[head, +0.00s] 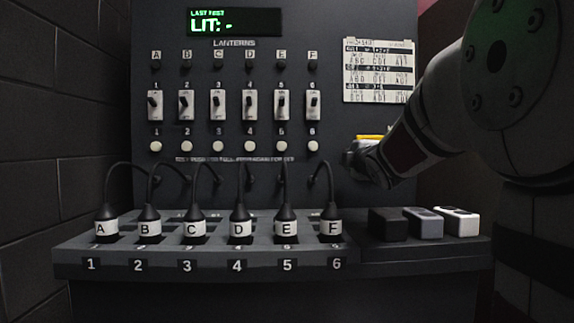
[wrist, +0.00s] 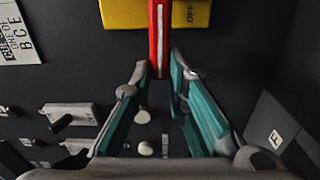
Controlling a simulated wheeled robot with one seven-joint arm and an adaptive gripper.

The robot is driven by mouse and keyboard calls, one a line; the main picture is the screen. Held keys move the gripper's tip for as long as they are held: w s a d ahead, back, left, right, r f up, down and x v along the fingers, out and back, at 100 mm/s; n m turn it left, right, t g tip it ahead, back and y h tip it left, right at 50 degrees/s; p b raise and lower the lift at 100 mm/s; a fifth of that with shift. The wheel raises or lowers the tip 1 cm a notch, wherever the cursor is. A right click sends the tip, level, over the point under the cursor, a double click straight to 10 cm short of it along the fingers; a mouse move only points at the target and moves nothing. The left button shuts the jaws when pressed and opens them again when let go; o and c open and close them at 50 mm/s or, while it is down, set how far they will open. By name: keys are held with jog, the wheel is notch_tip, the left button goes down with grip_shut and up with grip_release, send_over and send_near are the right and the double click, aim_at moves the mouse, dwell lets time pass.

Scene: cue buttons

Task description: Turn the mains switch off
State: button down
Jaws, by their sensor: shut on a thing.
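The mains switch shows in the wrist view as a red lever (wrist: 159,30) with a white stripe, in front of a yellow plate (wrist: 125,13) marked OFF at its right part. My gripper (wrist: 160,70) has its two teal-padded fingers on either side of the lever's near end and is shut on it. In the head view my gripper (head: 362,158) is at the panel, right of the lantern switches. Only a yellow strip (head: 372,137) of the plate shows there; my gripper and arm hide the lever.
The dark panel holds a row of rocker switches (head: 217,104), white buttons (head: 219,146) and a display (head: 233,22) reading "LIT: -". Black plugs A to F (head: 241,226) stand on the ledge below. Three blocks, black (head: 387,225), grey (head: 424,223) and white (head: 457,221), sit at right.

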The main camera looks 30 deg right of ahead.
jog(key=shift+f, duration=0.15)
dwell(0.4)
jog(key=c, duration=1.6)
grip_release()
jog(key=shift+o, duration=0.2)
jog(key=v, duration=1.2)
